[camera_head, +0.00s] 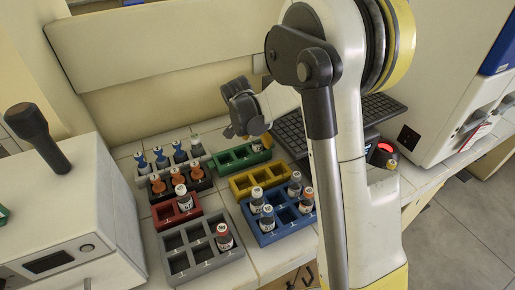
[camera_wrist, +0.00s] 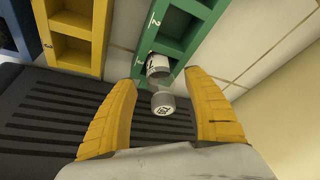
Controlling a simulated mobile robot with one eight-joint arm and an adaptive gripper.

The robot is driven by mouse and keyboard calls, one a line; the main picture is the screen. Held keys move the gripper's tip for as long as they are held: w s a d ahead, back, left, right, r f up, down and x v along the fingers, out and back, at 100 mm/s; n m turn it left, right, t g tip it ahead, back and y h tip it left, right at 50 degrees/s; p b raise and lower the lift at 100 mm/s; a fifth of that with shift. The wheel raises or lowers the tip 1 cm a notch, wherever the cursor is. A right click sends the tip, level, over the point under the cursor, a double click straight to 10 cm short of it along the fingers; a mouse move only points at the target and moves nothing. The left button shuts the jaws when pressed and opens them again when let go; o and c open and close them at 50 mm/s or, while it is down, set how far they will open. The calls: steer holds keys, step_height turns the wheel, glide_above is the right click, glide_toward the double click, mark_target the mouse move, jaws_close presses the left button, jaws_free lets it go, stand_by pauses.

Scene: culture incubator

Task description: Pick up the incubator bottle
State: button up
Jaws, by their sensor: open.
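A bottle (camera_wrist: 159,68) with a white body and a grey cap (camera_wrist: 163,103) stands in an end compartment of the green rack (camera_wrist: 184,35) in the wrist view. The cap carries a dark printed mark. My gripper (camera_wrist: 160,100) is open, with one yellow finger on each side of the bottle and visible gaps between. In the head view my gripper (camera_head: 247,134) is above the right end of the green rack (camera_head: 232,162), and the bottle there is largely hidden by the fingers.
A yellow rack (camera_head: 247,183) is in front of the green one. Blue (camera_head: 262,236), red (camera_head: 166,220) and grey (camera_head: 179,268) racks hold other bottles. Several blue- and orange-topped bottles stand to the left. A wall rises behind.

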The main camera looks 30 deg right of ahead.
steer(key=shift+x, duration=1.1)
steer(key=shift+a+r, duration=0.1)
steer(key=shift+r, duration=0.05)
steer(key=c, duration=1.3)
